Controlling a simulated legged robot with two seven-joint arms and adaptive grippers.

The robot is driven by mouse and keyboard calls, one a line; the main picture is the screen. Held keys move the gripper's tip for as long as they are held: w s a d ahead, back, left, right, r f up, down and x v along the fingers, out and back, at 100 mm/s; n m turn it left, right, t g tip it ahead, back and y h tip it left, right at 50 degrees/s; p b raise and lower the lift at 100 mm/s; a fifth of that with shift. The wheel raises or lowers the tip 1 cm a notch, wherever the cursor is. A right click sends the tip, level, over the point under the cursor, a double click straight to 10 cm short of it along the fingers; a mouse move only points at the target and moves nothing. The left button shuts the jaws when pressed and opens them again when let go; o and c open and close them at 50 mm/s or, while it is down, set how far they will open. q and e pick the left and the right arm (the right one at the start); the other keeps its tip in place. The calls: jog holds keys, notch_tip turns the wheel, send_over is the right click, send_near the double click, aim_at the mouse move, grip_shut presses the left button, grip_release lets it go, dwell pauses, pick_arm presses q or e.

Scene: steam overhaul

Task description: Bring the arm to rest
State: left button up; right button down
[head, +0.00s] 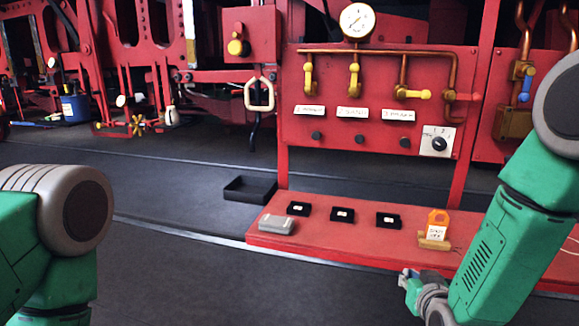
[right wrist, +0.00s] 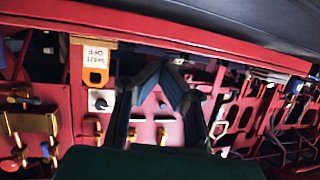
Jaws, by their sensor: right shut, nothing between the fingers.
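My right arm (head: 505,235) comes in from the right edge in the head view. Its gripper (head: 408,278) points left, in front of the red bench's front edge, and touches nothing that I can see. In the right wrist view the gripper's dark fingers (right wrist: 158,75) come together at their tips, with nothing between them. My left arm (head: 60,235) shows at the left edge of the head view, bent at a grey joint. Its gripper is out of view.
A red panel (head: 375,90) with yellow-handled valves, a gauge and a knob stands behind. A black tray (head: 250,188) lies on the floor.

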jog(key=s+f+n+g+y, duration=0.1)
jog(key=s+f+g, duration=0.5)
jog(key=s+f, duration=0.85)
jog(key=s+d+f+g, duration=0.1)
jog(key=s+f+g, duration=0.2)
jog(key=s, duration=0.8)
jog(key=s+f+n+g, duration=0.1)
jog(key=s+f+g, duration=0.2)
jog(key=s, duration=0.9)
jog(key=shift+s+d+g, duration=0.15)
jog(key=shift+d+g, duration=0.2)
jog(key=shift+g, duration=0.25)
jog(key=shift+f, duration=0.1)
